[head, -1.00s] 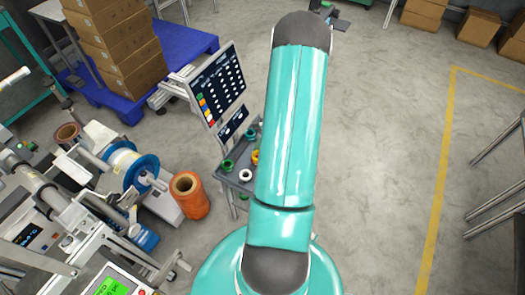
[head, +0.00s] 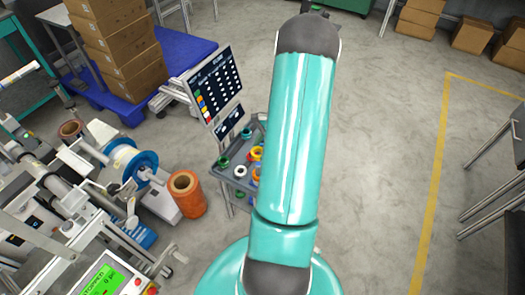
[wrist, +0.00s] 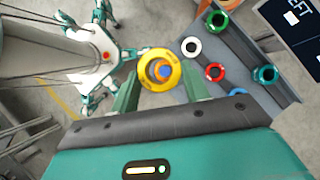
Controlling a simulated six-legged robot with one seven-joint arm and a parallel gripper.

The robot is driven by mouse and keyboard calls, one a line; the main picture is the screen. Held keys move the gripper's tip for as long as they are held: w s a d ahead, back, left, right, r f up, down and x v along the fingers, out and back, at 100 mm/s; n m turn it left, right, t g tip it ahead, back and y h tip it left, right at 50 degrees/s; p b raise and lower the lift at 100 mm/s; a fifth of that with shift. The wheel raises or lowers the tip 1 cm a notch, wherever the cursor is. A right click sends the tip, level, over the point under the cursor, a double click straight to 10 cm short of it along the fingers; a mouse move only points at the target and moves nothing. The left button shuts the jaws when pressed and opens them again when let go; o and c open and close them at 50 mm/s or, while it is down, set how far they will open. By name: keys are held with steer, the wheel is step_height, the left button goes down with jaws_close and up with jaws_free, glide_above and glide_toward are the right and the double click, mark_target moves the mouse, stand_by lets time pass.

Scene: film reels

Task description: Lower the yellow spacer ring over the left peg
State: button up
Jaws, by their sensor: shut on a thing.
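In the wrist view my gripper (wrist: 158,88) is shut on the yellow spacer ring (wrist: 146,66), with one green finger at each side of it. A blue spot ringed with orange shows through the ring's hole. I cannot tell whether it is the left peg, or how far below the ring it lies. In the head view a yellow ring (head: 256,153) shows over the grey tray (head: 230,178), beside my arm. My gripper is hidden there behind the arm.
In the wrist view the tray (wrist: 232,62) bears a white ring (wrist: 191,47), a red ring (wrist: 215,72), a green ring (wrist: 217,20) and a teal ring (wrist: 265,75). A screen (head: 212,85) stands behind it. An orange spool (head: 187,195) stands left; open floor lies right.

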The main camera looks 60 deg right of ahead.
mark_target(259, 164)
steer(key=shift+s+f, duration=0.15)
steer(key=shift+f, duration=0.25)
steer(key=f, duration=0.4)
steer(key=shift+w+d, duration=0.1)
steer(key=shift+w, duration=0.1)
steer(key=shift+f, duration=0.1)
stand_by(0.3)
steer(key=shift+s+f, duration=0.1)
steer(key=shift+f, duration=0.25)
steer(key=shift+f, duration=0.45)
steer(key=shift+f, duration=0.3)
steer(key=shift+f, duration=0.85)
stand_by(0.3)
